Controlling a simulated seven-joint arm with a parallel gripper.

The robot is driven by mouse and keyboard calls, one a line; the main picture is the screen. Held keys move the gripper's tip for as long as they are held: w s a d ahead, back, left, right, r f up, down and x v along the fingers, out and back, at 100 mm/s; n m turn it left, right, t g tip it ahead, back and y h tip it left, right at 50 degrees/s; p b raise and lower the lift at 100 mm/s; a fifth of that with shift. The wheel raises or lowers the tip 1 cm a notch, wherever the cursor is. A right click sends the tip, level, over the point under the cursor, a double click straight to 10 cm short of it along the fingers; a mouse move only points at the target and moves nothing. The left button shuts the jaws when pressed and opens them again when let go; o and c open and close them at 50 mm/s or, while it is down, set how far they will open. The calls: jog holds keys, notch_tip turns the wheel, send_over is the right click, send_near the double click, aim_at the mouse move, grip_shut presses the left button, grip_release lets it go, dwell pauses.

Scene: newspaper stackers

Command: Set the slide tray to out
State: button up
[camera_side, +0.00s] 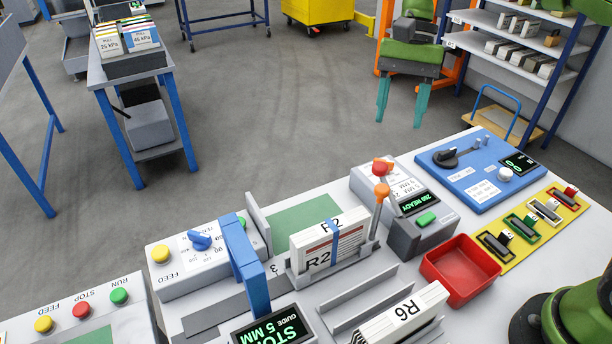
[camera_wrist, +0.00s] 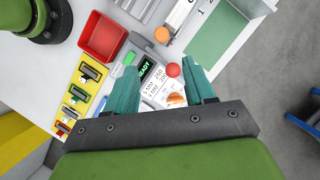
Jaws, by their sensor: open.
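No part reads "slide tray", so I cannot tell for certain which one it is. A grey holder (camera_side: 306,281) carries the white R2 bundle (camera_side: 330,240). Beside it rises a lever with an orange knob (camera_side: 381,190). A grey control box (camera_side: 421,236) reads "READY" and has a red knob (camera_side: 382,165) at its back. My gripper (camera_side: 401,122) is open and empty, high beyond the bench's back edge. In the wrist view my gripper (camera_wrist: 160,62) points down towards this box, with the red knob (camera_wrist: 173,70) appearing between its fingers and an orange knob (camera_wrist: 161,35) beyond.
A red bin (camera_side: 459,271), a yellow panel (camera_side: 535,232) with several coloured slots, and a blue panel (camera_side: 480,170) with a black handle stand to the right. An R6 bundle (camera_side: 402,317) lies in front. A blue upright (camera_side: 246,265) stands left of the R2 bundle.

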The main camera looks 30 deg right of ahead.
jog(key=shift+v, duration=2.35)
jog(key=s+d+f+n+t, duration=0.2)
jog(key=s+t, duration=0.3)
jog(key=s, duration=0.3)
jog(key=s+d+f+n+t+h, duration=0.1)
jog(key=s+d+f+n+t, duration=0.2)
jog(key=s+t, duration=0.2)
jog(key=s, duration=0.3)
jog(key=shift+s+d+f, duration=0.3)
jog(key=shift+d, duration=0.1)
